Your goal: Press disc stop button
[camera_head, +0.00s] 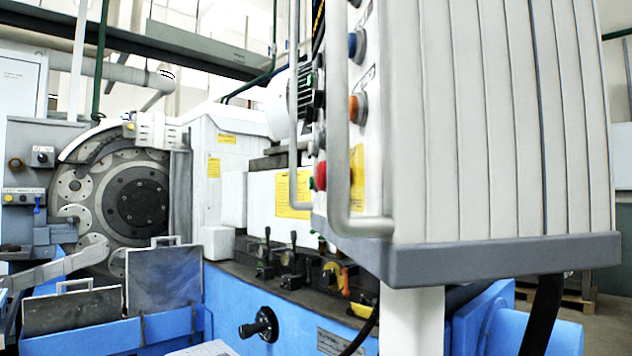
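A control box (490,130) with pale ribbed side panels fills the right half of the view and is seen from the side. Its control face is turned left and strongly foreshortened. On it are a blue knob (356,45), an orange-red button (357,108) and a red button (320,175). The labels are too slanted to read, so I cannot tell which is the disc stop button. Grey bar handles (338,130) stand in front of the face and hide part of it. Neither of my grippers is in view.
The grinder's round disc (135,200) with holes is at the left. Small levers (290,255) line the machine's middle, above a blue base (290,325) with a black crank handle (262,325). A white post (412,320) stands under the control box. Two dark plates stand at lower left.

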